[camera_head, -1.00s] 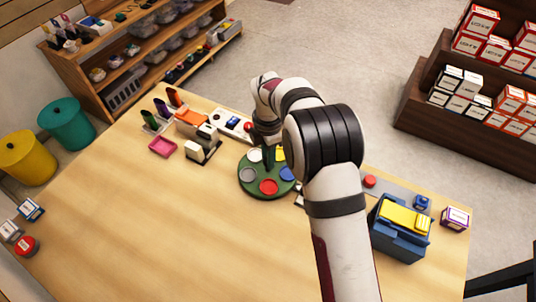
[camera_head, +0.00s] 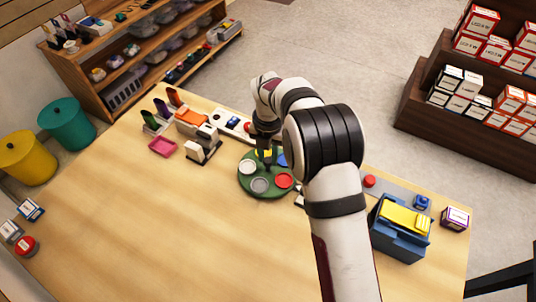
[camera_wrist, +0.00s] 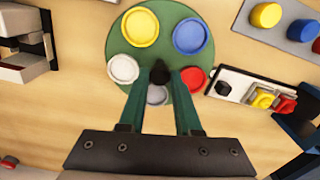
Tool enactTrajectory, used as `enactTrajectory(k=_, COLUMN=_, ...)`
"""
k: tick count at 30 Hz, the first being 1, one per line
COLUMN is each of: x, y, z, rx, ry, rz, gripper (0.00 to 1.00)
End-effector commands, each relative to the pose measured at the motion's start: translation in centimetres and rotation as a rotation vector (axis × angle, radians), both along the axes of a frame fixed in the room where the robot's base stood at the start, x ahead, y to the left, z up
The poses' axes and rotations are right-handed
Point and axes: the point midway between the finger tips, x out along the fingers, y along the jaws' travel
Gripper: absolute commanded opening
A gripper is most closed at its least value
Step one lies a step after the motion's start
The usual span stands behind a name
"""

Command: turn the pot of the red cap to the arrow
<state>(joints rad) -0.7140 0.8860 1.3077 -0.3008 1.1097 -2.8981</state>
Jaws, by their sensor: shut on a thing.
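A round green turntable (camera_head: 246,187) lies on the table with coloured pots in a ring and a black knob (camera_wrist: 158,72) at its centre. In the wrist view the red-capped pot (camera_wrist: 193,79) is right of the knob. The yellow pot (camera_wrist: 140,27) and blue pot (camera_wrist: 189,36) are beyond, the white pot (camera_wrist: 122,69) left and the grey pot (camera_wrist: 157,95) nearest, partly behind the fingers. The red pot also shows in the head view (camera_head: 284,180), at the disc's right. My gripper (camera_wrist: 160,76) is shut on the knob. I cannot make out the arrow.
A pink tray (camera_head: 162,147) and a black-and-white stand (camera_head: 203,146) are left of the turntable. A blue bin with a yellow top (camera_head: 400,225) stands right, beyond my arm. A grey panel with coloured caps (camera_wrist: 290,25) is near the disc.

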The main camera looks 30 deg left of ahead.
Motion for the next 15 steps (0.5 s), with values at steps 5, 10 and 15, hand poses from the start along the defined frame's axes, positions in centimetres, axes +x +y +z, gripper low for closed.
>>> enactTrajectory(k=5, x=-0.05, y=0.04, z=0.12, rx=0.001, ry=0.001, rz=0.052, gripper=0.00)
enactTrajectory(k=10, x=-0.06, y=0.04, z=0.12, rx=0.001, ry=0.001, rz=0.077, gripper=0.00)
enactTrajectory(k=15, x=-0.07, y=0.04, z=0.11, rx=0.001, ry=0.001, rz=0.083, gripper=0.00)
